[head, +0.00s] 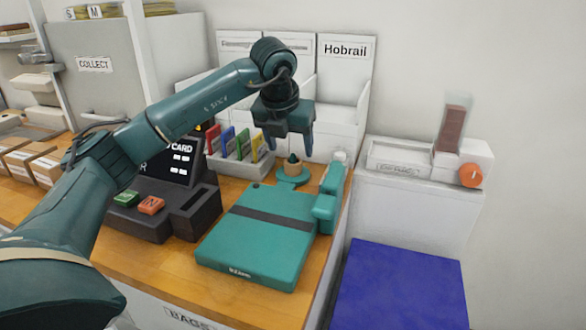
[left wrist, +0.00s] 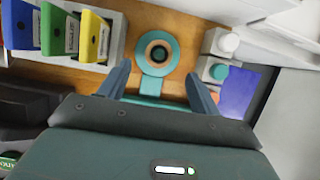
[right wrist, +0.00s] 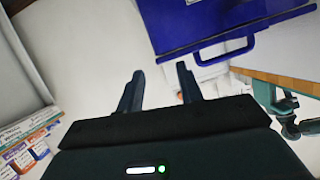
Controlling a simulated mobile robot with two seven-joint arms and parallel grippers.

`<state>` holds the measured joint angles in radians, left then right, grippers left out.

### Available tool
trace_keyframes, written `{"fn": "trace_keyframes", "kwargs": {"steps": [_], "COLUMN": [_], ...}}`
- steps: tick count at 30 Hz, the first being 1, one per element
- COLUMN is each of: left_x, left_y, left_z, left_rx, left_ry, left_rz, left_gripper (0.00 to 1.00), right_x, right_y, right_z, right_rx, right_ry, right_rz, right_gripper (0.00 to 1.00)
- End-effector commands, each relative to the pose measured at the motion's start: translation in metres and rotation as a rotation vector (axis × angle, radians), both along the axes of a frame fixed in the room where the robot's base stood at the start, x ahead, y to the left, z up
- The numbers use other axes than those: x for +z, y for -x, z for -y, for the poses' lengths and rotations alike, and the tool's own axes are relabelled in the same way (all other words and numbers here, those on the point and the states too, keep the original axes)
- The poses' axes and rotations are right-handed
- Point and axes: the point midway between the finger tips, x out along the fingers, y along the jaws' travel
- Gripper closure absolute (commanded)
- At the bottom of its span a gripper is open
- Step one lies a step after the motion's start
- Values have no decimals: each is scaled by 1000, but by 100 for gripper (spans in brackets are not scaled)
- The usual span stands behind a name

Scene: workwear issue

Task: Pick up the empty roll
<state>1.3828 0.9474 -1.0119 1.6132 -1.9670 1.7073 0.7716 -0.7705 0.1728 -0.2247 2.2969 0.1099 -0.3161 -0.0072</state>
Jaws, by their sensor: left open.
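The empty roll looks like a short tan-brown core (head: 293,167) standing upright on a teal round holder behind the teal flat machine (head: 262,232). In the left wrist view the roll (left wrist: 157,50) shows from above as a tan ring around a dark centre, with the teal holder around it. My left gripper (head: 288,143) is open, pointing down above the roll and apart from it. Its fingertips (left wrist: 157,73) stand to either side, a little nearer the wrist than the ring. My right gripper (right wrist: 160,72) is open and empty, away from the roll, and is outside the head view.
A rack of coloured cards (head: 238,155) stands close left of the roll. A black card terminal (head: 165,205) is farther left. A teal upright part (head: 328,198) stands right of the roll. White panels (head: 342,90) rise behind. A blue lid (head: 400,285) lies right of the counter.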

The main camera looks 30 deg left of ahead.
Motion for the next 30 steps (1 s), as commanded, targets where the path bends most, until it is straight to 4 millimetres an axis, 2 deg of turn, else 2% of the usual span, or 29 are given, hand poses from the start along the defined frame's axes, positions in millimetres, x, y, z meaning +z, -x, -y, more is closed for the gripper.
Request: {"fn": "trace_keyframes", "kwargs": {"steps": [7,15,24,30], "left_x": [-18,-52,-57,-56], "left_y": [-8,-24,-26,-26], "left_z": [-2,-9,-9,-9], "left_rx": [-1,-3,-4,-3], "left_ry": [0,1,1,1], "left_rz": [-1,-1,0,0], "left_gripper": [36,36,36,52], "right_x": [0,0,0,0], "right_y": [0,0,0,0], "right_z": [0,0,0,0], "right_rx": [-1,-1,-1,-1], "right_ry": [1,1,1,0], "right_rz": [1,1,1,1], "right_gripper": [64,64,64,64]}}
